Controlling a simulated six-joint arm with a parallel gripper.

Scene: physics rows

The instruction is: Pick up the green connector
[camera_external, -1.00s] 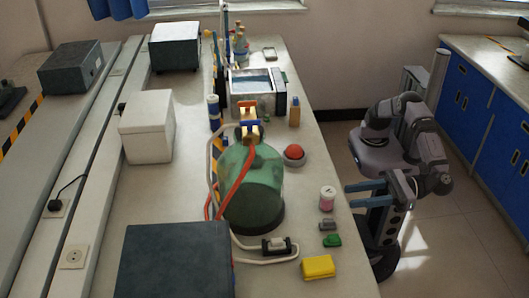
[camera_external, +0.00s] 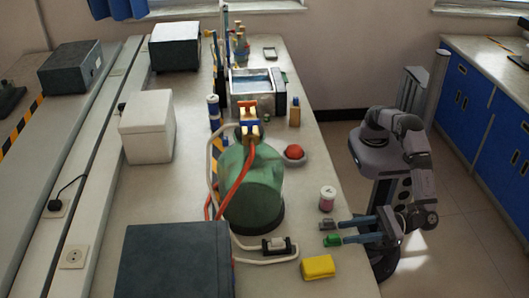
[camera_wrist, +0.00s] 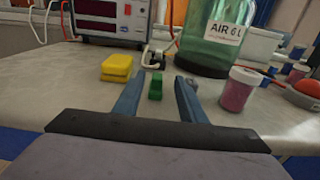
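The green connector (camera_external: 332,240) lies on the bench near its right edge. In the wrist view the green connector (camera_wrist: 155,88) sits between my two blue fingers, with bench showing on both sides of it. My gripper (camera_external: 344,232) is open and low over the bench edge, and it also shows in the wrist view (camera_wrist: 160,76). In the external view one fingertip is beside the green connector and the other is by a small grey block (camera_external: 325,226). Whether a fingertip touches either piece cannot be told.
A yellow block (camera_external: 318,266) lies nearer the camera. A pink jar with a white lid (camera_external: 327,199) stands just beyond the fingers. A large green bottle (camera_external: 254,190), a dark box (camera_external: 177,262) and a black-and-white cable fitting (camera_external: 276,246) are farther left.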

